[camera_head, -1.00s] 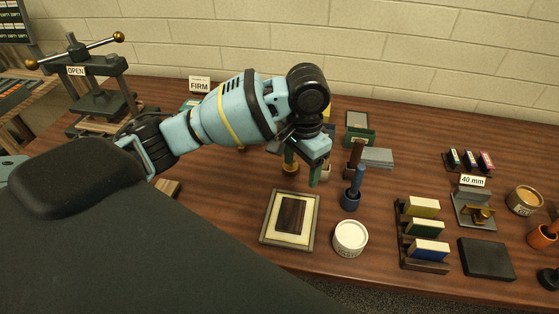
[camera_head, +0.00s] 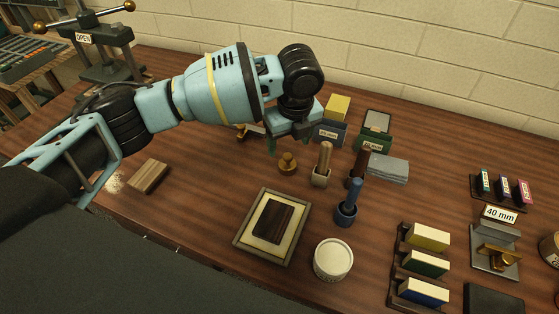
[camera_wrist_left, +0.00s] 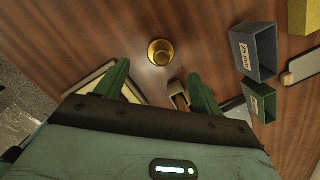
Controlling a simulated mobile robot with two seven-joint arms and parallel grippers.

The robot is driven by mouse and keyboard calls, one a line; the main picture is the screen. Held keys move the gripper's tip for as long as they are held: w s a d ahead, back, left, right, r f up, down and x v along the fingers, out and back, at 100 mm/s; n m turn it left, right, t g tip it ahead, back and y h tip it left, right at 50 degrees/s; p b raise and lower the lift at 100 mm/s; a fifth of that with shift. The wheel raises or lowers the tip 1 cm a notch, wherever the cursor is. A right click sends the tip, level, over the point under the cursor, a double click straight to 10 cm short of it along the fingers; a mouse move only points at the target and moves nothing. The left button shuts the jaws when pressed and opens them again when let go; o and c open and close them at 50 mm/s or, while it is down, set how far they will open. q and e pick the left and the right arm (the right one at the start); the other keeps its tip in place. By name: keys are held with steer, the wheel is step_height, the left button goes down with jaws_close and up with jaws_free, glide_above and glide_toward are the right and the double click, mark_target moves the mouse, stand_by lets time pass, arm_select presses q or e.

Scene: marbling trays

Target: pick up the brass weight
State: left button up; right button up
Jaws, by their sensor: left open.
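The brass weight (camera_head: 287,164) is a small round knobbed piece upright on the wooden table, just behind the framed block. It also shows in the left wrist view (camera_wrist_left: 160,54), beyond my fingertips and near the middle. My left gripper (camera_head: 288,142) is above and behind the weight in the head view, apart from it. In the left wrist view its green fingers (camera_wrist_left: 158,76) are spread with nothing between them. The head view partly hides the fingers behind the gripper body. My right gripper is not in view.
The frame (camera_head: 244,240) and a white tub (camera_head: 333,262) are in front. Blue (camera_head: 328,139) and green boxes (camera_head: 374,142) stand behind. Left of the weight, the table is mostly clear.

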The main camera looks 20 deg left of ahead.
mark_target(289, 157)
arm_select(q)
steer(key=shift+a+m, duration=0.2)
steer(key=shift+m, duration=0.1)
steer(key=shift+w+f, duration=0.1)
steer(key=shift+f, duration=0.45)
steer(key=shift+w+f, duration=0.15)
steer(key=shift+f, duration=1.55)
steer(key=shift+w+f, duration=0.15)
steer(key=shift+f, duration=1.5)
steer(key=shift+r, duration=0.1)
steer(key=c, duration=1.4)
